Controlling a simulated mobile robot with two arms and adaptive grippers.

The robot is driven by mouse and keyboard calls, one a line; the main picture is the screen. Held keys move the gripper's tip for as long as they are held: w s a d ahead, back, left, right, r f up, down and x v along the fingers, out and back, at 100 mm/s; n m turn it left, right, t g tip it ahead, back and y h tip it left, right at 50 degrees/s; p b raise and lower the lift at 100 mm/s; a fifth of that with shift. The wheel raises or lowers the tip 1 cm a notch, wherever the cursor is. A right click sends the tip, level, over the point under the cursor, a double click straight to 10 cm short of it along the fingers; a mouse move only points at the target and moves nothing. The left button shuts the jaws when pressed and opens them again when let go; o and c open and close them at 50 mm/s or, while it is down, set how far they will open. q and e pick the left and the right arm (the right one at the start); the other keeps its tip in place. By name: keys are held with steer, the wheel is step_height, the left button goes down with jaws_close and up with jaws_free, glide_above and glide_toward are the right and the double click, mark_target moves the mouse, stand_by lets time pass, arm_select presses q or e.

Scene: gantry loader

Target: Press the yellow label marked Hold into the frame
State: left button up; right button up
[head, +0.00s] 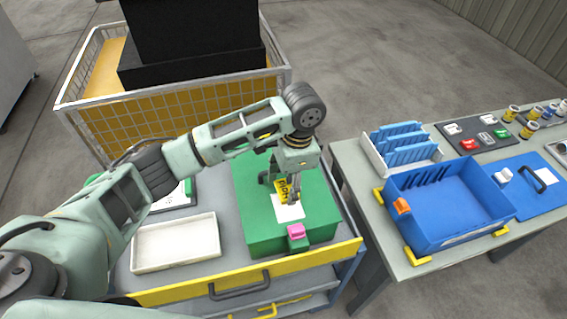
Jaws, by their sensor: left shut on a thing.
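The yellow label marked Hold (281,192) shows in the head view, upright or tilted just above a white patch (289,212) on top of the green box (256,226). The white patch appears to be the frame. My left gripper (293,194) points down over the box and is shut on the label, partly hiding it. I cannot tell whether the label touches the white patch. My right gripper is not in view.
A pink block (296,231) sits at the green box's front edge. A white tray (176,243) lies left of the box on the cart. A blue bin (441,233) stands on the table at right. A wire cage (100,127) is behind.

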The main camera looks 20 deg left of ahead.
arm_select(q)
steer(key=shift+w+r, duration=0.15)
steer(key=shift+w, duration=0.25)
steer(key=shift+s+d+f+b, duration=0.1)
steer(key=shift+s+f+b, duration=0.1)
steer(key=shift+f+b, duration=0.4)
steer(key=shift+s+d+f+b, duration=0.1)
steer(key=shift+s+f+b, duration=0.05)
steer(key=shift+f+b, duration=0.4)
steer(key=f+b, duration=0.2)
steer(key=b, duration=0.1)
steer(key=shift+w+a+f, duration=0.15)
steer(key=shift+w+f, duration=0.05)
steer(key=shift+f, duration=1.05)
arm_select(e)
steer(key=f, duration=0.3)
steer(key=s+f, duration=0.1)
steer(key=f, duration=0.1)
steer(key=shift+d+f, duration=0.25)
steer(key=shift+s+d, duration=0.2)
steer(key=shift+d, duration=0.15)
arm_select(q)
steer(key=shift+s+p, duration=0.1)
steer(key=shift+p, duration=0.45)
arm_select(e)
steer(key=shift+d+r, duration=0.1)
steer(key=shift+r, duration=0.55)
